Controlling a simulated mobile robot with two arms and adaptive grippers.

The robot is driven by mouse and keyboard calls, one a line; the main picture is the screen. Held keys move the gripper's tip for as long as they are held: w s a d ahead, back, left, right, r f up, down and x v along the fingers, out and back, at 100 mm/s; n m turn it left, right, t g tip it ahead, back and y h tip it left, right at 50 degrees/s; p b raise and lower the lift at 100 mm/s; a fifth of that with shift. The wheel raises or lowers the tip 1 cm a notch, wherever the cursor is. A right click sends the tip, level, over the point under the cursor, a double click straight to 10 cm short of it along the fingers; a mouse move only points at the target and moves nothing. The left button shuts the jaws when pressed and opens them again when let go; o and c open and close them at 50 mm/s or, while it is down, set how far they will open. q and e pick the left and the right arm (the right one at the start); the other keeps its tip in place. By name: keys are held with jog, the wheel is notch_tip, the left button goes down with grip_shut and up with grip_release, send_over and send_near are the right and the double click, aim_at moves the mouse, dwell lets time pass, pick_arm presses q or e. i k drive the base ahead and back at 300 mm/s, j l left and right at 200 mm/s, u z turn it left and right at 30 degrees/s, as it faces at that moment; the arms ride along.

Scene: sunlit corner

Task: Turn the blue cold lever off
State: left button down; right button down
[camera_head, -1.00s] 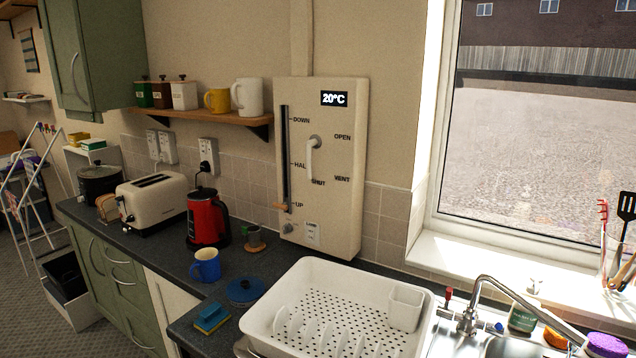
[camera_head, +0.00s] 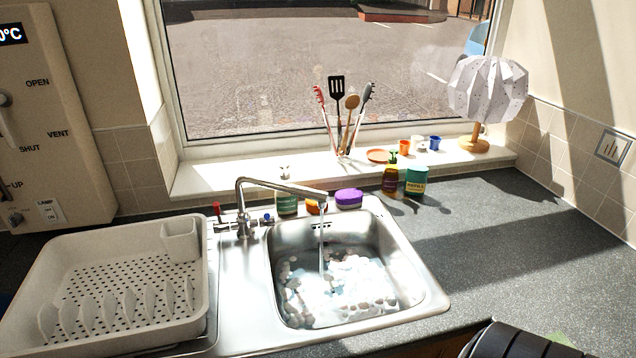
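The blue cold lever (camera_head: 267,218) is a small blue-tipped handle on the right side of the chrome tap (camera_head: 243,226), at the left rim of the sink. A red-tipped lever (camera_head: 217,210) stands upright on the tap's left side. The tap's spout (camera_head: 285,188) reaches right over the basin, and a stream of water (camera_head: 321,245) runs from its end. Water with pale bubbles or pebble-like shapes lies in the steel sink (camera_head: 425,275). No gripper fingers show. A black rounded shape at the bottom right edge may be part of my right arm.
A white dish rack (camera_head: 60,275) stands left of the tap. The worktop (camera_head: 500,250) right of the sink is clear.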

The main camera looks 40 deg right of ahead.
aim_at(266, 217)
jog(key=z, duration=1.5)
